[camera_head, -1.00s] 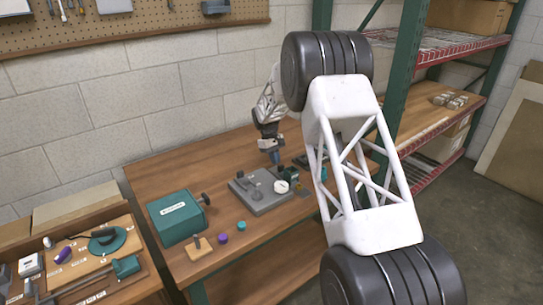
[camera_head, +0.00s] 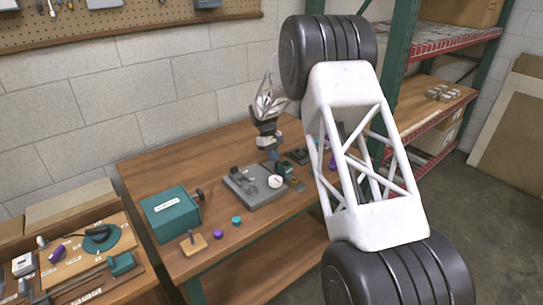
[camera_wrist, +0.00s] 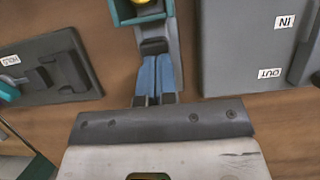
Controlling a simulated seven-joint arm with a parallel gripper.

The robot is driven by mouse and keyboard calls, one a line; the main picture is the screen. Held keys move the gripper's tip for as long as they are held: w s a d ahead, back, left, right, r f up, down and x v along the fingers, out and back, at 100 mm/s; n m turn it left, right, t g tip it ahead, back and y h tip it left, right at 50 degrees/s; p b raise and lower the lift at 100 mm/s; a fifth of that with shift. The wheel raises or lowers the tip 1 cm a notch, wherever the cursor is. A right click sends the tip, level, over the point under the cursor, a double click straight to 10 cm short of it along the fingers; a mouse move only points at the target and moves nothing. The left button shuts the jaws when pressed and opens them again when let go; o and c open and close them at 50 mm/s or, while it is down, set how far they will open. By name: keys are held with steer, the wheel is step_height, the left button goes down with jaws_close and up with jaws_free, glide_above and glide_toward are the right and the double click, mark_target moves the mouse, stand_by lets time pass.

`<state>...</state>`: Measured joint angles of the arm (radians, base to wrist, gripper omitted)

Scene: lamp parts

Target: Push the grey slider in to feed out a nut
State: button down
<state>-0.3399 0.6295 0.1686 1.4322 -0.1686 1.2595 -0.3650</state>
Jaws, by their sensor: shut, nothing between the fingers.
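My gripper (camera_wrist: 154,62) has its blue fingers together, with nothing between them. In the wrist view its tips are right at the near end of the dark grey slider (camera_wrist: 153,46); whether they touch cannot be told. The slider sits on a grey rail in front of the teal dispenser (camera_wrist: 122,12). A yellow nut (camera_wrist: 141,2) shows in the dispenser at the top edge of the picture. In the head view my gripper (camera_head: 274,155) is low over the bench, and the small dispenser beside it is partly hidden.
A grey fixture box (camera_wrist: 240,50) with IN and OUT labels stands close on the right in the wrist view. A dark labelled plate (camera_wrist: 45,85) lies on the left. A teal box (camera_head: 170,213) stands on the wooden bench (camera_head: 150,165). The bench's back left is clear.

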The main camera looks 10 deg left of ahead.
steer(key=shift+f, duration=0.15)
steer(key=shift+w+a, duration=0.45)
steer(key=shift+w+a+r, duration=0.15)
steer(key=shift+w+a, duration=0.4)
steer(key=shift+w+a+r, duration=0.15)
steer(key=shift+w+a, duration=0.35)
steer(key=v, duration=0.9)
steer(key=shift+r, duration=0.35)
steer(key=shift+w+a, duration=0.75)
steer(key=shift+a, duration=0.25)
steer(key=shift+w+a, duration=0.75)
steer(key=shift+a, duration=0.25)
